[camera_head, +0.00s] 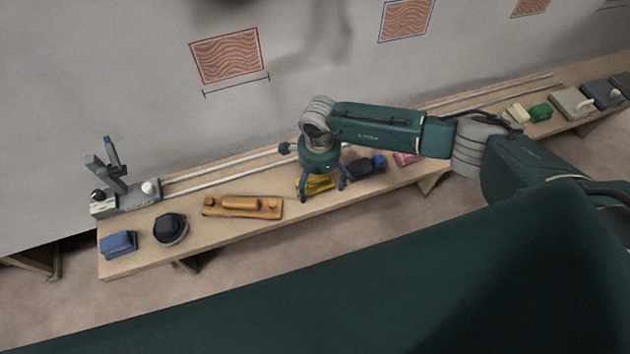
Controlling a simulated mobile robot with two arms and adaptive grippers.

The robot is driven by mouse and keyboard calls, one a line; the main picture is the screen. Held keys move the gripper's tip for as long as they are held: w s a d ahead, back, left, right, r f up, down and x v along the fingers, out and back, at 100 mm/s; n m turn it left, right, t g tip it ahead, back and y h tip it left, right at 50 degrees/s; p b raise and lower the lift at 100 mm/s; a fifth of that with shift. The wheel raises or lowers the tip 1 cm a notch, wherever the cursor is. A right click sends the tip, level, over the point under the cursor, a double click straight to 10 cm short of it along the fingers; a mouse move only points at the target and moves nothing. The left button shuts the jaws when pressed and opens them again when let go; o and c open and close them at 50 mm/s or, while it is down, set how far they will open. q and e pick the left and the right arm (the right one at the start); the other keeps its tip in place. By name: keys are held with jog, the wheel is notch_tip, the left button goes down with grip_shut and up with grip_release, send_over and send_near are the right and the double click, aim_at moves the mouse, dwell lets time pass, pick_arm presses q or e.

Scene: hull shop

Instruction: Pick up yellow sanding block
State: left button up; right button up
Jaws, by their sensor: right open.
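The yellow sanding block (316,184) lies on the long wooden bench, near the middle of the view. My right gripper (321,194) points down over it, open, with one finger on each side of the block. The gripper body and fingers hide part of the block. I cannot tell whether the fingers touch it. My left gripper is not in view.
The bench (217,232) also holds a blue block (118,243), a dark round object (170,229), a wooden plane (243,206) and a dark tool with a blue knob (367,166) close right of the gripper. Metal rails (225,176) run along the wall side.

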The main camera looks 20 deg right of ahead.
aim_at(318, 180)
jog(key=c, duration=1.3)
jog(key=shift+r, duration=0.1)
notch_tip(318, 180, up, 20)
jog(key=shift+b, duration=0.9)
